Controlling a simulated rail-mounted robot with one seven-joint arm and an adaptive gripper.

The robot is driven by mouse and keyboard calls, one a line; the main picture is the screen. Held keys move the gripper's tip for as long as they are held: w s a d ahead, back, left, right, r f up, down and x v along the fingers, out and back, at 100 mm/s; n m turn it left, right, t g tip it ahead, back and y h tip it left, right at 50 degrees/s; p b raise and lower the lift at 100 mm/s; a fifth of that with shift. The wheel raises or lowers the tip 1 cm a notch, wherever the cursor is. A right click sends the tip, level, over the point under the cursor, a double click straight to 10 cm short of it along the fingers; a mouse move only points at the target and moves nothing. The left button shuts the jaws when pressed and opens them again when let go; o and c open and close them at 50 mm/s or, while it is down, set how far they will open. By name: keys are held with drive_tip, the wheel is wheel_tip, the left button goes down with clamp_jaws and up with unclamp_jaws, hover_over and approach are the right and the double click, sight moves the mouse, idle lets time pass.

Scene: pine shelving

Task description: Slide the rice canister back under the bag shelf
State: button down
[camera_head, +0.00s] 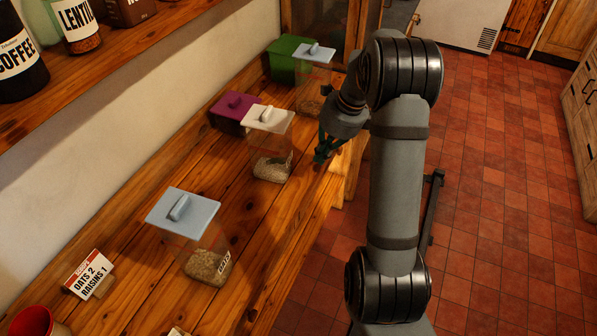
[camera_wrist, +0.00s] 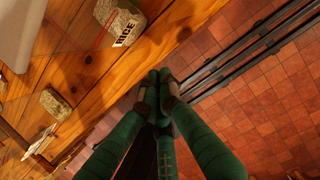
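The rice canister (camera_wrist: 118,24) is clear, with pale grains low inside and a RICE label facing the front edge. It stands on the pine shelf (camera_wrist: 140,62). In the head view it appears to be the white-lidded middle canister (camera_head: 271,160), though the label is unreadable there. A pale lid (camera_wrist: 22,30), likely the rice canister's, fills the wrist view's upper left corner. My gripper (camera_wrist: 155,88) has its green fingertips together, with nothing seen between them. In the head view my gripper (camera_head: 323,150) is right of the middle canister, by the shelf's front edge, apparently not touching it.
A blue-lidded oats canister (camera_head: 183,212) stands nearer. Another clear canister (camera_head: 314,57) stands farther, beside a green box (camera_head: 286,62). A purple-lidded box (camera_head: 235,104) is behind the middle canister. A sign card (camera_head: 88,274) stands near the wall. Tiled floor (camera_head: 497,190) lies right.

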sight(295, 176)
drive_tip(key=x, duration=0.8)
drive_tip(key=shift+s+f+p, duration=0.1)
drive_tip(key=shift+f+p, duration=0.05)
drive_tip(key=shift+p, duration=0.25)
drive_tip(key=a, duration=0.1)
drive_tip(key=w+p, duration=0.1)
drive_tip(key=a, duration=0.1)
drive_tip(key=shift+w+a+f+p, duration=0.15)
drive_tip(key=shift+a+f+p, duration=0.2)
drive_tip(key=shift+p, duration=0.05)
drive_tip(key=shift+w+a+f, duration=0.15)
drive_tip(key=shift+w+a, duration=0.15)
drive_tip(key=shift+a, duration=0.25)
